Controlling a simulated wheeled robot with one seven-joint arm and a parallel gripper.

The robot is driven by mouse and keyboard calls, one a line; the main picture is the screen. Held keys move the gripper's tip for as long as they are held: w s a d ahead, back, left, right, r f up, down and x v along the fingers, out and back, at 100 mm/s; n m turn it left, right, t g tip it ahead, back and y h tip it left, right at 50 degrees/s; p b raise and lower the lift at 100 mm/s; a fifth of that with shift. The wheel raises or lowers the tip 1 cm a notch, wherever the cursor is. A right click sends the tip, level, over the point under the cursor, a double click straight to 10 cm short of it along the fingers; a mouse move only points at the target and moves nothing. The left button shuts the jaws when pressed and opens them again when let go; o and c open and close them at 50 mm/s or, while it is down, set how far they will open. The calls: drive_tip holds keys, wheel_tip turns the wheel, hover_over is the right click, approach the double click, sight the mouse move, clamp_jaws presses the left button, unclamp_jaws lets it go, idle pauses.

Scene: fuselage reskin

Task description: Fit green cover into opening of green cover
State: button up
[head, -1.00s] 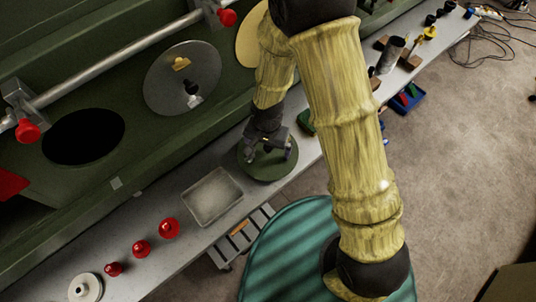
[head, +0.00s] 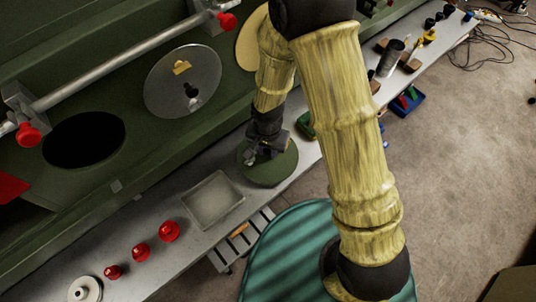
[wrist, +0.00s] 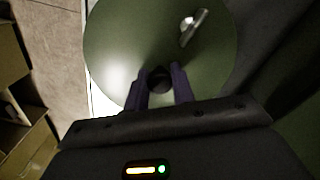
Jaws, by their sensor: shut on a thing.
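The round green cover (head: 272,170) lies on the grey bench in the head view, under my gripper (head: 262,152). In the wrist view the green cover (wrist: 150,40) fills the upper middle, with a dark knob (wrist: 160,80) and a small shiny metal fitting (wrist: 193,27) on its face. My gripper (wrist: 162,88) is shut on the dark knob, one finger on each side. A round dark opening (head: 83,139) shows in the green fuselage panel at the left; it looks empty.
A grey disc (head: 182,81) with a yellow fitting covers another place on the panel. A metal rail (head: 115,65) with red knobs runs in front of the panel. A shallow tray (head: 212,201) and several red knobs (head: 169,231) stand on the bench left of the cover.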

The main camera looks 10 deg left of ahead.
drive_tip(key=shift+r+p, duration=1.05)
drive_tip(key=shift+r, duration=0.45)
drive_tip(key=shift+r+p, duration=1.05)
drive_tip(key=shift+r, duration=0.5)
drive_tip(key=shift+w, duration=0.1)
